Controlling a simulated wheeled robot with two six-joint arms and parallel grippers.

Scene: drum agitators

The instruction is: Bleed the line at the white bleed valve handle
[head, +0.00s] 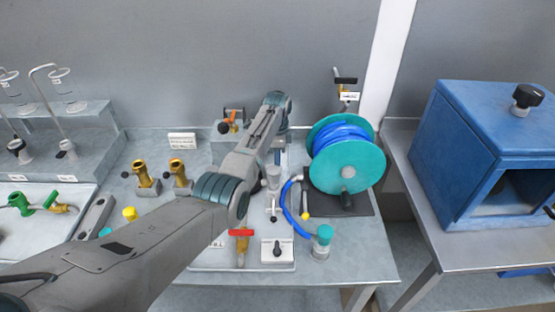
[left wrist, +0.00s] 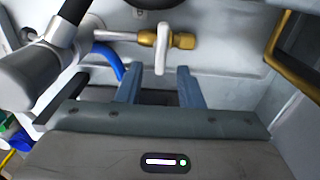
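The white bleed valve handle (left wrist: 162,48) shows in the left wrist view, standing across a steel pipe with a brass end (left wrist: 183,41). What looks like the same handle shows small in the head view (head: 273,209), below a clear cylinder. My left gripper (left wrist: 158,72) is open, its two blue-grey fingers apart and nothing between them. In the wrist picture the handle lies just beyond the fingertips, between their lines, apart from them. In the head view my left gripper (head: 278,152) points down behind the clear cylinder, partly hidden by my arm. My right gripper is not in view.
A teal reel with blue hose (head: 345,150) stands right of the gripper. A red-handled brass valve (head: 241,240) and a black-knobbed plate (head: 277,250) lie in front. A grey cylinder (left wrist: 40,75) is close on the left in the wrist view. A blue cabinet (head: 480,160) stands far right.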

